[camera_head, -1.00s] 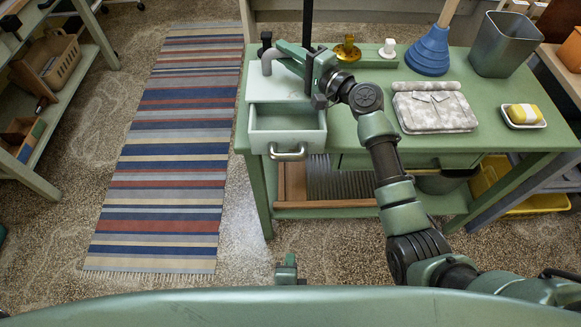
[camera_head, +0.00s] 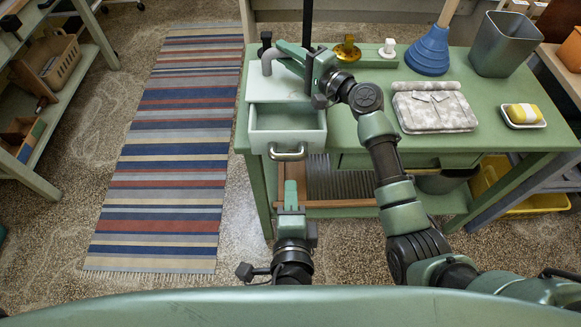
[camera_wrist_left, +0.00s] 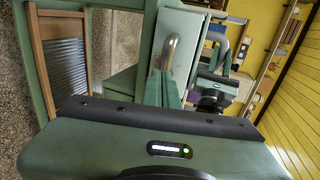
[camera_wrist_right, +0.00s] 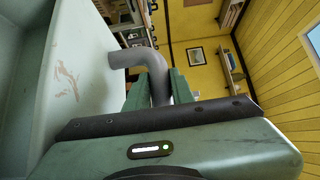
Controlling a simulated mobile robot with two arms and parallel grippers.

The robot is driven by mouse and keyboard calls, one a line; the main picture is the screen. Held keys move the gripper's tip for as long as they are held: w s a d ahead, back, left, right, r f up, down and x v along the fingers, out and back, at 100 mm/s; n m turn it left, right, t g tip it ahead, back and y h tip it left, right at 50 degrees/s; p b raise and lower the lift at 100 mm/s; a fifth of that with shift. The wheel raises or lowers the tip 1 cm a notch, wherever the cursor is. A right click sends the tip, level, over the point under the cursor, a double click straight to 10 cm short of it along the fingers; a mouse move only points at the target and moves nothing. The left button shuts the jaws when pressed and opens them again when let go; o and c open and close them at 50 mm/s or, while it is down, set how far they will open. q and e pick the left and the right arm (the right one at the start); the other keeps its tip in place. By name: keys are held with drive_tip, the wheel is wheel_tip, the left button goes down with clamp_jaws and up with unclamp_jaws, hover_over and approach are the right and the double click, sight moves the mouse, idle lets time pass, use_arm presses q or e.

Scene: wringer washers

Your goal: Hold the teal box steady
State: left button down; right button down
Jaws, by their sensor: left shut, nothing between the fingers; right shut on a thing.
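The pale teal box (camera_head: 272,86) stands at the left end of the green table, its front drawer (camera_head: 288,122) pulled out and seemingly empty. A metal pull (camera_head: 288,153) is on the drawer front; it also shows in the left wrist view (camera_wrist_left: 170,52). My right gripper (camera_head: 281,58) is shut on the bent grey handle (camera_head: 267,60) on top of the box; the handle also shows between the fingers in the right wrist view (camera_wrist_right: 150,62). My left gripper (camera_head: 291,188) is shut and empty, in front of and below the drawer pull, apart from it in the head view.
On the table (camera_head: 370,128) are a blue plunger (camera_head: 428,50), a grey bin (camera_head: 503,44), a folded cloth (camera_head: 433,106) and a soap dish (camera_head: 523,117). A washboard (camera_head: 340,180) lies on the lower shelf. A striped rug (camera_head: 170,150) covers floor to the left.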

sight(290, 160)
use_arm(q)
drive_tip(key=x, duration=0.3)
drive_tip(key=r+x, duration=0.1)
drive_tip(key=x, duration=0.1)
drive_tip(key=shift+w+f, duration=0.1)
drive_tip(key=shift+w, duration=0.4)
use_arm(e)
drive_tip(key=shift+f, duration=0.15)
use_arm(q)
drive_tip(key=shift+w, duration=0.1)
drive_tip(key=shift+w, duration=0.1)
